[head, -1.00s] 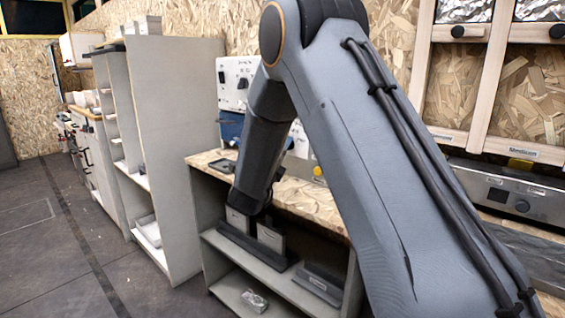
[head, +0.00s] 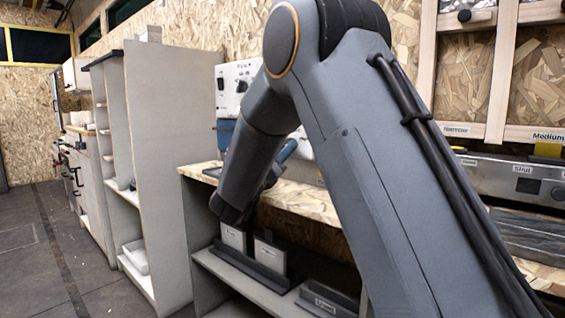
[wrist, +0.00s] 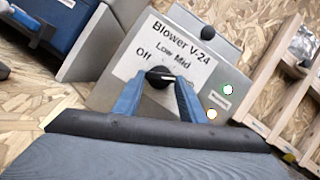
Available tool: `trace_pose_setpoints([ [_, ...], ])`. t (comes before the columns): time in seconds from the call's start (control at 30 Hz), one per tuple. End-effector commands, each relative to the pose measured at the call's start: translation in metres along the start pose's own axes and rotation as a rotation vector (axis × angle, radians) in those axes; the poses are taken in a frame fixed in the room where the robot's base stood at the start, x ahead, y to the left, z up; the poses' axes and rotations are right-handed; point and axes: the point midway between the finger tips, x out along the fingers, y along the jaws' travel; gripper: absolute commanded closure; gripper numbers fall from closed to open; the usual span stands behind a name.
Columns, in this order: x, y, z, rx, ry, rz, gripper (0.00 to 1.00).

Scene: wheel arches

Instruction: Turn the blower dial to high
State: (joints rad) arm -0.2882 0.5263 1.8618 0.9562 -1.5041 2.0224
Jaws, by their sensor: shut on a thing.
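The blower panel (wrist: 155,50) is a pale grey plate tilted in the wrist view, with the label "Blower V-24". Its black dial (wrist: 158,76) sits below the marks "Off", "Low" and "Mid". A pale pointer line on the dial points to the right in the picture; a mark for high is not readable, and the right finger covers that side. My gripper (wrist: 160,82) has its two blue fingers on either side of the dial and is shut on it. In the head view my arm hides the dial and most of my gripper.
A blue box (wrist: 45,25) stands to the left. In the head view, a wooden bench (head: 310,200) with a shelf of boxes (head: 268,255) lies under my arm. A tall grey cabinet (head: 160,150) stands left; floor is open beyond.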

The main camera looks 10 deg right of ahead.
Motion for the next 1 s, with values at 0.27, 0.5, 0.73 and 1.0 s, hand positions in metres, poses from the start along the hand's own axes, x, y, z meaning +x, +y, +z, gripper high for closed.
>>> trace_pose_setpoints([
  [0.27,-0.0006,0.0013,-0.0027,0.05,0.003,-0.022,0.85],
  [0.5,-0.0004,0.0008,-0.002,0.057,0.004,-0.025,0.85],
  [0.73,-0.0003,0.0007,-0.0019,0.057,0.004,-0.025,0.85],
  [1.0,-0.0005,0.0011,-0.0005,0.058,0.002,-0.024,0.44],
])
